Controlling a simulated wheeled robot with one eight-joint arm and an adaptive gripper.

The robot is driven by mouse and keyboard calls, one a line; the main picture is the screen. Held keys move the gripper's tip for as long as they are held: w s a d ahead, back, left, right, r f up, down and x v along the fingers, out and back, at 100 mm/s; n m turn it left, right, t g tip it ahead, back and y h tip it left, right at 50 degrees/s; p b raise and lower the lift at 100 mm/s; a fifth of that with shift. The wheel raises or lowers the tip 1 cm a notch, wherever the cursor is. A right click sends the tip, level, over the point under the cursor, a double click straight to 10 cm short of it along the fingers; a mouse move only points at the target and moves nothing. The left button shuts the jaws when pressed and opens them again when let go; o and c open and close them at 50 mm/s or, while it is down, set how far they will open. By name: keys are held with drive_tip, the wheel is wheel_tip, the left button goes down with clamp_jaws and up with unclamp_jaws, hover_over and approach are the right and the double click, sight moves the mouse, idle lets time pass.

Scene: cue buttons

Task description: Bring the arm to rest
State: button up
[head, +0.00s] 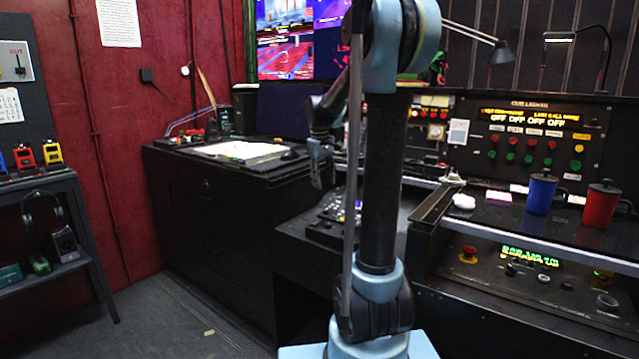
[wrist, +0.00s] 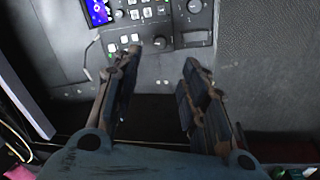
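My arm (head: 378,180) stands upright in the middle of the head view, its upper part bent over to the left. My gripper (head: 318,168) hangs at the left of the arm, in front of the desks, small and partly hard to make out. In the wrist view my gripper (wrist: 161,65) has its two fingers wide apart, with nothing between them. Below it is a grey control panel (wrist: 150,75) with buttons, knobs and a small blue screen (wrist: 97,12). The fingers appear above the panel; I cannot tell the exact gap.
A black desk (head: 215,200) with papers stands behind at the left. The cue light panel (head: 530,135) with red and green buttons is at the right. A blue mug (head: 541,194) and a red mug (head: 600,205) stand on the right console. Open floor (head: 165,325) lies at lower left.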

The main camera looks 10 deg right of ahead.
drive_tip(key=s+f+m, duration=0.1)
drive_tip(key=s+f, duration=0.4)
drive_tip(key=s, duration=0.6)
drive_tip(key=s+d+f+m, duration=0.1)
drive_tip(key=s+f, duration=0.4)
drive_tip(key=s, duration=0.7)
drive_tip(key=s+f+m+t+y, duration=0.1)
drive_tip(key=s+f+m, duration=0.2)
drive_tip(key=s, duration=0.9)
wheel_tip(320, 180, down, 3)
drive_tip(key=shift+s+d+r, duration=0.15)
drive_tip(key=shift+s+d, duration=0.05)
drive_tip(key=shift+s, duration=0.05)
drive_tip(key=shift+w+f, duration=0.2)
drive_tip(key=shift+w, duration=0.25)
